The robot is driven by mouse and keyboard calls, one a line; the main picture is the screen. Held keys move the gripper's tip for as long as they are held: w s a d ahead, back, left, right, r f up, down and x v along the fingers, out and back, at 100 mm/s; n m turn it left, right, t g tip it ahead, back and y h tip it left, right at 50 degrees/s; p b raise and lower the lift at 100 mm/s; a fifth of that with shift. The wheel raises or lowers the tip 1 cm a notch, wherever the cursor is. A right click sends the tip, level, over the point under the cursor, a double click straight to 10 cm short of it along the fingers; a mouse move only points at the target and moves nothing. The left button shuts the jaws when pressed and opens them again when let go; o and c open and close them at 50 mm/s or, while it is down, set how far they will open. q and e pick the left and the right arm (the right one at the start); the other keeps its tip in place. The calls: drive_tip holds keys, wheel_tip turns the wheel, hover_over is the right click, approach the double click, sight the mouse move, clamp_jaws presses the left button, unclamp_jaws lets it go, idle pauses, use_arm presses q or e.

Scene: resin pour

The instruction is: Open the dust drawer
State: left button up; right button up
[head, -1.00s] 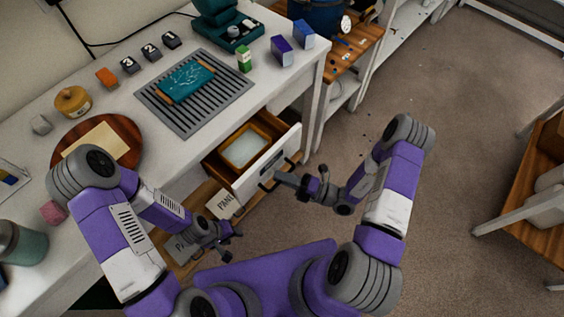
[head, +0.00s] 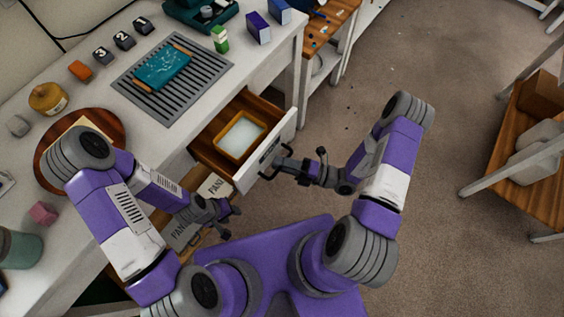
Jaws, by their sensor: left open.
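The dust drawer (head: 206,151) sits under the white workbench and stands well open, with a light front panel and a dark handle (head: 268,172). Inside it lies an orange-rimmed tray (head: 221,144) with pale white contents. My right gripper (head: 278,163) is at the drawer front, and its fingers close around the handle; the exact contact is small in the picture. My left gripper (head: 232,222) is open and empty, low in front of the bench, left of and nearer than the drawer front.
Labelled boxes (head: 215,187) lie below the bench beside my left gripper. A grille (head: 160,109) with a teal board (head: 162,69), a round wooden board (head: 112,128) and small blocks stand on the benchtop. A wooden-shelved rack (head: 545,125) stands at the right. The carpet (head: 455,90) between is mostly clear.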

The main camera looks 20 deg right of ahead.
drive_tip(key=v, duration=0.7)
drive_tip(key=shift+d+p, duration=0.25)
drive_tip(key=shift+p, duration=0.2)
drive_tip(key=shift+s+f, duration=0.1)
drive_tip(key=shift+s, duration=0.05)
drive_tip(key=s+a+f+n+g+h, duration=0.35)
drive_tip(key=s+n+g, duration=0.35)
drive_tip(key=n, duration=0.4)
drive_tip(key=s+a+f+n+g+h, duration=0.35)
drive_tip(key=s+n+g, duration=0.35)
drive_tip(key=n, duration=0.5)
drive_tip(key=w+f+n+t+h+p, duration=0.1)
drive_tip(key=w+n+t+h, duration=0.4)
drive_tip(key=w+n, duration=0.5)
drive_tip(key=f+n+h, duration=0.1)
drive_tip(key=n, duration=0.4)
drive_tip(key=shift+a, duration=0.2)
